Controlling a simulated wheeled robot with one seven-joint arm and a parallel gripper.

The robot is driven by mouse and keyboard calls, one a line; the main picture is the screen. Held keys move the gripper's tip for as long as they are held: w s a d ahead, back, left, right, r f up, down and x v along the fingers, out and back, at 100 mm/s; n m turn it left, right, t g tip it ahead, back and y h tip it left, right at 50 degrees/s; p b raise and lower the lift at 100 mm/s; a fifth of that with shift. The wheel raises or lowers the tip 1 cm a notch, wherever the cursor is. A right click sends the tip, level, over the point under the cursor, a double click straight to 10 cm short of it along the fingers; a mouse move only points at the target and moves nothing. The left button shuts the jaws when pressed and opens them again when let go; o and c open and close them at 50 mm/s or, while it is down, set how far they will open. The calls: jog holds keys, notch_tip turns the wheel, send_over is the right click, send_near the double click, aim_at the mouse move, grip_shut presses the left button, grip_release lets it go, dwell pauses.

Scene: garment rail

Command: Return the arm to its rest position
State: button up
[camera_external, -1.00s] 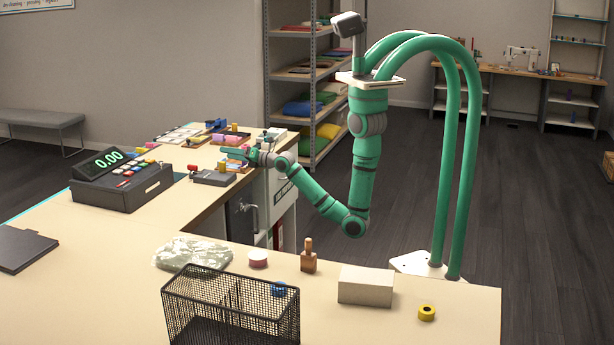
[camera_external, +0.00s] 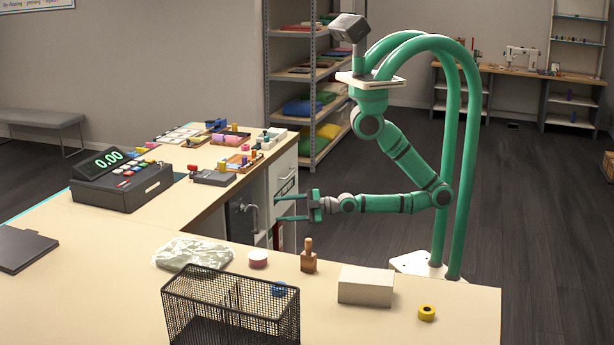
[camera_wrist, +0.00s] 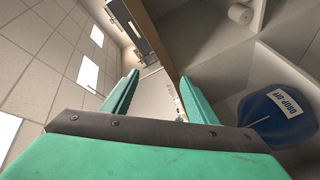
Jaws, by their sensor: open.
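My gripper (camera_external: 290,207) is open and empty in the external view. Its two green fingers point left, in front of the counter's drawer unit and close to the counter's inner edge. My arm is bent at the elbow, with the forearm about level and the elbow near the green tubes of my body. In the wrist view the two fingers of my gripper (camera_wrist: 158,95) stand apart with nothing between them.
The counter (camera_external: 110,250) bears a cash register (camera_external: 122,182), a wire basket (camera_external: 231,305), a box (camera_external: 366,286), a brush-like item (camera_external: 308,258) and a plastic bag (camera_external: 192,254). A blue "DROP OFF" container (camera_wrist: 275,116) shows in the wrist view. Open floor lies right of me.

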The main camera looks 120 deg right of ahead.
jog(key=s+a+f+m+y, duration=0.2)
jog(key=s+a+m+y, duration=0.1)
jog(key=s, duration=0.4)
jog(key=s+a+f+m+g+y, duration=0.1)
jog(key=s+a+f+m+y, duration=0.1)
jog(key=s, duration=0.6)
jog(key=shift+a+m+y, duration=0.4)
jog(key=shift+a+m, duration=0.5)
